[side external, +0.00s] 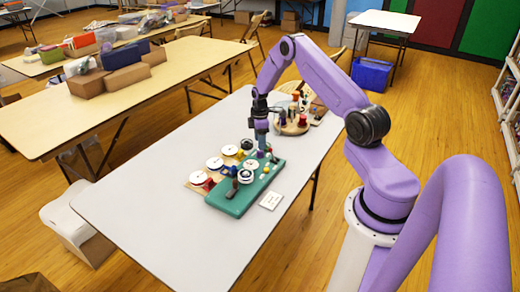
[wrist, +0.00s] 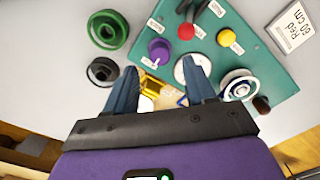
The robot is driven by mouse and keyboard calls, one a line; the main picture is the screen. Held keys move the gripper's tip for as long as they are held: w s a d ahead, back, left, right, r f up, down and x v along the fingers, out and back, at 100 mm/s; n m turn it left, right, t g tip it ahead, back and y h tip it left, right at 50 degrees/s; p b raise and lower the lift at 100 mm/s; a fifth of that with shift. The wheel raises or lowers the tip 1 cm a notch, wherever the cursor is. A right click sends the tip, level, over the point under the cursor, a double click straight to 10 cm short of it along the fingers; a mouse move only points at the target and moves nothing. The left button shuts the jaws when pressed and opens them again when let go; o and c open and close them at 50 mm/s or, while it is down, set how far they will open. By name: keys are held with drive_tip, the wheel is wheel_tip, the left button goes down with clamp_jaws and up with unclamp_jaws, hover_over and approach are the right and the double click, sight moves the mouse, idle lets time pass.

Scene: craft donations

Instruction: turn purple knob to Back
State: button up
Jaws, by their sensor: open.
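The purple knob (wrist: 158,50) stands on the teal panel (wrist: 262,60) near its left edge in the wrist view. Small white labels lie above and below the knob; their print and the knob's pointing direction are too small to tell. My gripper (wrist: 159,67) is open, its two blue-grey fingers apart with nothing held. The knob shows just beyond the gap between the fingertips, and I see no contact. In the side external view my gripper (side external: 262,152) points down over the far end of the teal panel (side external: 232,205) and hides part of it.
Beside the knob are a red button (wrist: 186,32), a yellow button (wrist: 225,37), a white dial (wrist: 192,72) and a silver spool (wrist: 238,84). Green (wrist: 108,30) and black (wrist: 102,71) rings lie left of the panel. A card (side external: 271,200) lies nearby.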

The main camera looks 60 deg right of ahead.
sight(260, 153)
drive_tip(key=shift+f, duration=2.4)
clamp_jaws()
